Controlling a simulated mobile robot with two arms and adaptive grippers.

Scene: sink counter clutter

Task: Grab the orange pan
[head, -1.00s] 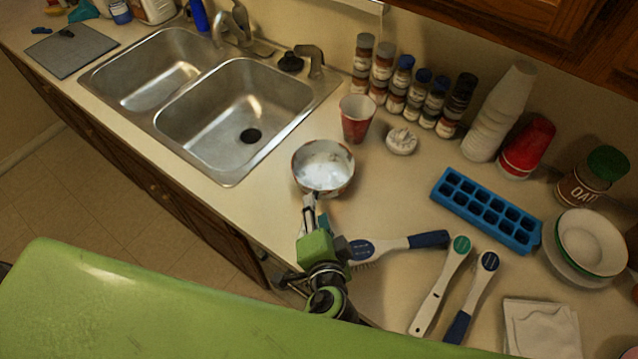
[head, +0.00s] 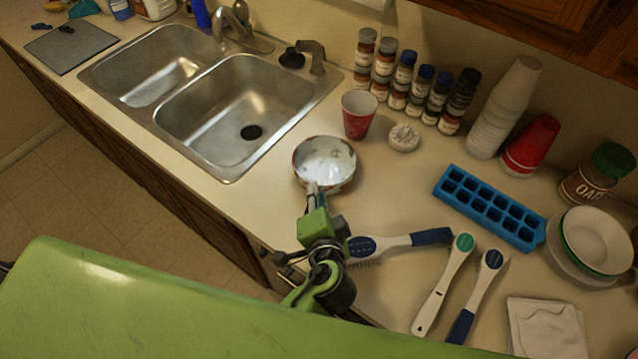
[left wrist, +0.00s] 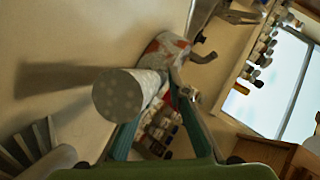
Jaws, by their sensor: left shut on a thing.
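The pan (head: 324,163) is small, with a pale inside and a worn orange-and-white outside. It is on the counter right of the sink in the head view, its handle side toward me. My left gripper (head: 316,190) is at that near side, shut on the pan's handle. In the left wrist view the pan (left wrist: 166,50) shows beyond the teal fingers, and the pale round handle end (left wrist: 118,96) faces the camera between them. The gripper hides most of the handle in the head view. I cannot tell whether the pan is raised. My right gripper is out of view.
A red cup (head: 359,114) and a white round item (head: 404,137) stand behind the pan. Several brushes lie to the right, one (head: 400,243) close to my left arm. A blue ice tray (head: 489,207) is farther right. The sink basin (head: 235,110) is left.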

